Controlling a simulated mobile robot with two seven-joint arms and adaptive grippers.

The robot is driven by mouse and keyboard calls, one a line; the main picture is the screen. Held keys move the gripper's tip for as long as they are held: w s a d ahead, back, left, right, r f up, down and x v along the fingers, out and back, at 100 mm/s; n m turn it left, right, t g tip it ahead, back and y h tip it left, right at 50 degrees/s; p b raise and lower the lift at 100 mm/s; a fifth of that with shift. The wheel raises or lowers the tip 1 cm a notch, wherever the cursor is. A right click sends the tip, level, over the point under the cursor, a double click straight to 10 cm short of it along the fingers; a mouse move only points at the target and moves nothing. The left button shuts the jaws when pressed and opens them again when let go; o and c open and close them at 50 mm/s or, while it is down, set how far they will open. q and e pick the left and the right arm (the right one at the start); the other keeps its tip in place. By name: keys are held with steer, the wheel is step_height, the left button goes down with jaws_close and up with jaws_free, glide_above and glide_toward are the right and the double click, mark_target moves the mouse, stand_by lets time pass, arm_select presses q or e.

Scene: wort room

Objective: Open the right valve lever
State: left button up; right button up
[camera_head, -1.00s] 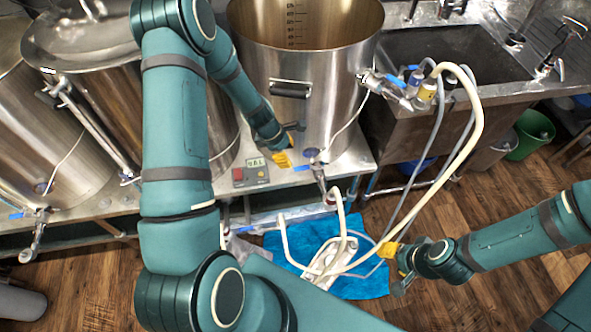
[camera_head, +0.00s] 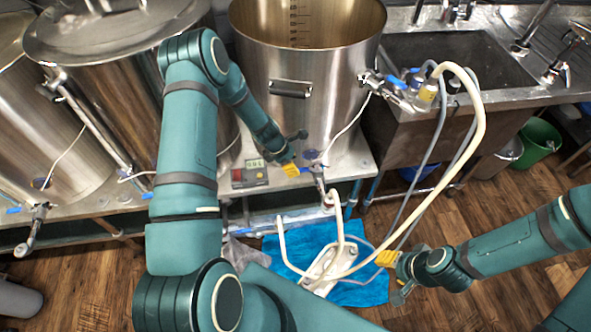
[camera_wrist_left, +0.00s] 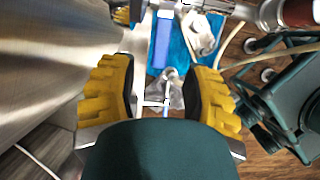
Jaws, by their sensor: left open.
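The right kettle (camera_head: 300,100) is a tall open steel pot. Its outlet valve (camera_head: 319,178) sits at its base, at the bench's front edge. In the left wrist view a blue lever (camera_wrist_left: 163,48) lies ahead of the fingertips, roughly between their lines and apart from both pads. In the head view the lever is mostly hidden beside my gripper. My left gripper (camera_head: 292,166) is open and empty, just left of the valve; its yellow pads show in the wrist view (camera_wrist_left: 160,92). My right gripper (camera_head: 388,262) is low at right, by the hoses; its jaw opening is unclear.
A small controller box (camera_head: 249,175) stands left of my left gripper. A cream hose (camera_head: 478,115) and grey hoses loop at right over a pump (camera_head: 330,268) on a blue towel (camera_head: 370,290). A sink (camera_head: 450,65) is at back right. Wooden floor is open at right.

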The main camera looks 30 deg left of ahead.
mark_target(308, 170)
arm_select(q)
steer(key=shift+x, duration=1.7)
jaws_close()
